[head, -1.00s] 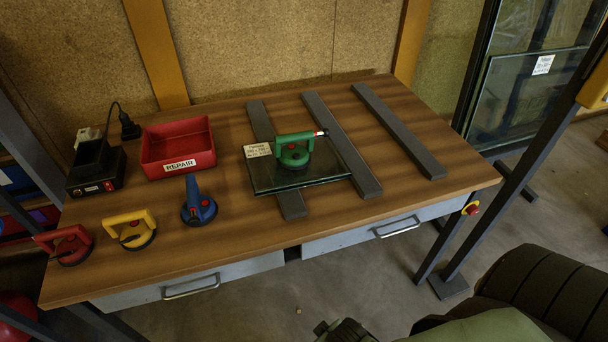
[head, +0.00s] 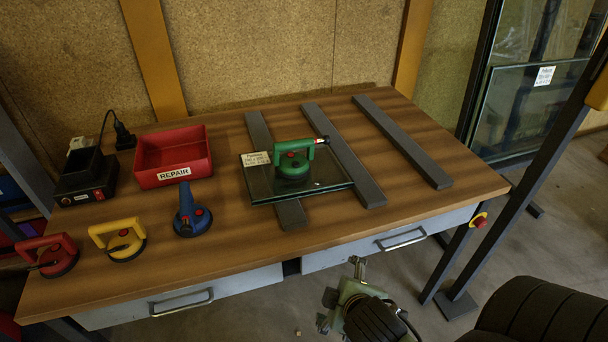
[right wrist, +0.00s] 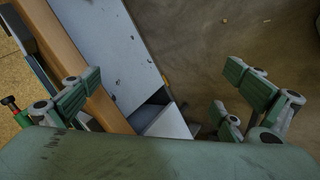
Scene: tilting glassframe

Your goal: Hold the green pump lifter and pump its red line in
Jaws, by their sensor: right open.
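The green pump lifter (head: 293,160) stands on a small glass pane (head: 328,182) lying across the dark strips on the bench. Its handle is on top, with a white and red tip (head: 323,139) at its right end; how much of the red line shows is too small to tell. My right gripper (head: 345,290) is below the front edge of the bench, apart from the lifter. In the right wrist view its fingers (right wrist: 165,95) are wide apart and empty. At the left edge of that view a green part with a red tip (right wrist: 10,101) shows. My left gripper is not in view.
A blue lifter (head: 190,218), a yellow lifter (head: 118,240) and a red lifter (head: 48,256) stand at the front left. A red REPAIR bin (head: 173,158) and a black charger (head: 86,180) are behind them.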

